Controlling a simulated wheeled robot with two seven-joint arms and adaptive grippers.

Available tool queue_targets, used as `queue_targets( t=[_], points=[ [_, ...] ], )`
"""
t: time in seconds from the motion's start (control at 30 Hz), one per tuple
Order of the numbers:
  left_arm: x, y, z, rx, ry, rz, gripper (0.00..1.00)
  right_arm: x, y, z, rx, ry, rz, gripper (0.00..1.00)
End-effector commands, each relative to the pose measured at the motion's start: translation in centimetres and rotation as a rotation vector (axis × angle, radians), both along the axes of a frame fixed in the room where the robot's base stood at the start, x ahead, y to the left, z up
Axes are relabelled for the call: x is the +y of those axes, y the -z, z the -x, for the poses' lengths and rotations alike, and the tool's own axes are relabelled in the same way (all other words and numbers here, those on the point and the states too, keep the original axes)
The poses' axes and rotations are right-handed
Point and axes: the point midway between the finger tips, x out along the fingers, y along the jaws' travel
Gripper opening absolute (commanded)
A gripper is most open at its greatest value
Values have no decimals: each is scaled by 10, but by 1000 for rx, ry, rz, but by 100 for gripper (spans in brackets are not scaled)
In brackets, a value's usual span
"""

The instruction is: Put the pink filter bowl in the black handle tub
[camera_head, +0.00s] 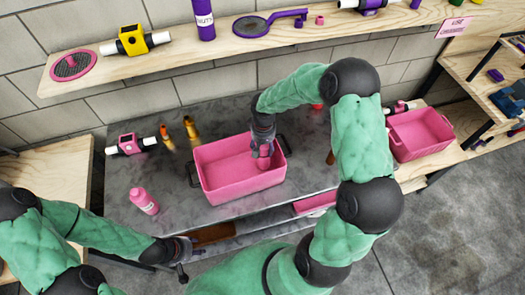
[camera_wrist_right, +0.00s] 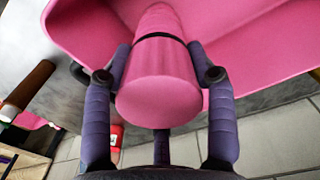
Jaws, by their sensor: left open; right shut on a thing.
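The black handle tub (camera_head: 240,185) is a pink open tub with dark handles at its ends, standing on the grey worktop. Its pink wall fills the top of the right wrist view (camera_wrist_right: 260,60). My right gripper (camera_head: 264,143) is over the tub's back right part, shut on the pink filter bowl (camera_head: 264,162). In the right wrist view the bowl (camera_wrist_right: 158,95) is a pink cylinder with a dark band, between the purple fingers (camera_wrist_right: 160,85), inside or just above the tub; I cannot tell whether it touches the floor. My left gripper (camera_head: 184,258) is open and empty near the worktop's front edge.
A pink bottle (camera_head: 144,201) stands left of the tub. A pink filter unit (camera_head: 130,144) and brass fittings (camera_head: 190,128) are behind it. A second pink tub (camera_head: 420,135) is at the right. A shelf (camera_head: 200,60) runs along the wall.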

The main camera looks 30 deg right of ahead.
Motion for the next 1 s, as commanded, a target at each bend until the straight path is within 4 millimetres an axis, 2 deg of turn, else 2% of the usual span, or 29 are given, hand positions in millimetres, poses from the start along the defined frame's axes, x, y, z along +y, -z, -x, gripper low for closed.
queue_targets(
  t=[0.2,0.6,0.63,0.7,1.0],
  points=[
    [0,3,0,0,0,0,44,0,29,1,4,1,-1,1],
    [0,7,0,0,0,0,44,0,34,1,2,0,0,1],
    [0,7,0,0,0,0,44,0,33,1,3,0,-1,62],
    [0,6,0,0,0,0,44,0,33,1,3,0,-1,80],
    [0,6,0,0,0,0,44,0,32,1,2,0,0,80]
  ],
)
